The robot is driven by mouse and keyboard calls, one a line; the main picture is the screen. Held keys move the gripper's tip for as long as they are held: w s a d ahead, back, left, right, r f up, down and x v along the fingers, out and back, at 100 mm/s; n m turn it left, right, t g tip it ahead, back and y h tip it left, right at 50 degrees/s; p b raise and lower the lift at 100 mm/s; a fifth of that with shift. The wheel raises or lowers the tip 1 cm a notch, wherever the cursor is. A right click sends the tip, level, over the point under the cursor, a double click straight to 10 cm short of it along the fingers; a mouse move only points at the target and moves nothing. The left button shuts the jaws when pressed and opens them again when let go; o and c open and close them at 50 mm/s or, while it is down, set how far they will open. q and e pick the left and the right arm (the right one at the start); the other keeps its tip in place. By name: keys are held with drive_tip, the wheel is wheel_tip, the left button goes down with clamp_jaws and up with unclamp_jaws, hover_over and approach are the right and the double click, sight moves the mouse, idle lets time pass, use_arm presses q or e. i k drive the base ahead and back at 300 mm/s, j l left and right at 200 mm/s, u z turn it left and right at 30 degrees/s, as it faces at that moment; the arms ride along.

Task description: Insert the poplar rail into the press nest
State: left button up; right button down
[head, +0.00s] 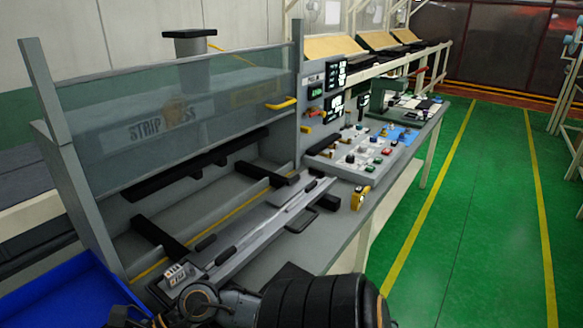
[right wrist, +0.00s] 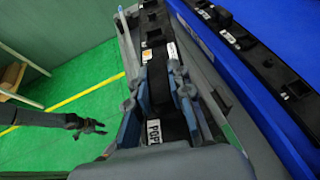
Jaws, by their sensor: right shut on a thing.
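The poplar rail (right wrist: 172,125) is a long black strip; its white label, partly covered, shows the letters "POP". My right gripper (right wrist: 160,95) is shut on it, with a blue-grey finger on each side, in the right wrist view. My left gripper (right wrist: 97,127) shows small at the left of that view, over the green floor, its fingers apart and empty. The press (head: 165,125), marked "STRIP PRESS", stands at the left in the head view behind a clear guard. A long grey channel with black pads, which looks like the nest (head: 262,232), lies along its front. The rail is not discernible in the head view.
A blue bin (head: 75,295) is at the lower left of the head view. In the right wrist view, other black rails (right wrist: 262,62) lie on blue at the right. A control panel (head: 365,150) stands beyond the press. The green floor (head: 440,270) at the right is clear.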

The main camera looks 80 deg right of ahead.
sight(264, 214)
drive_tip(key=k+l, duration=0.15)
drive_tip(key=l, duration=0.2)
drive_tip(key=k+l, duration=0.15)
drive_tip(key=l, duration=0.2)
drive_tip(key=k+l+z, duration=0.1)
drive_tip(key=l, duration=0.2)
drive_tip(key=k+l, duration=0.15)
drive_tip(key=l, duration=0.2)
drive_tip(key=k+l, duration=0.15)
drive_tip(key=l, duration=0.25)
drive_tip(key=k+l+z, duration=0.1)
drive_tip(key=l, duration=0.25)
drive_tip(key=k+l, duration=0.15)
drive_tip(key=l, duration=0.2)
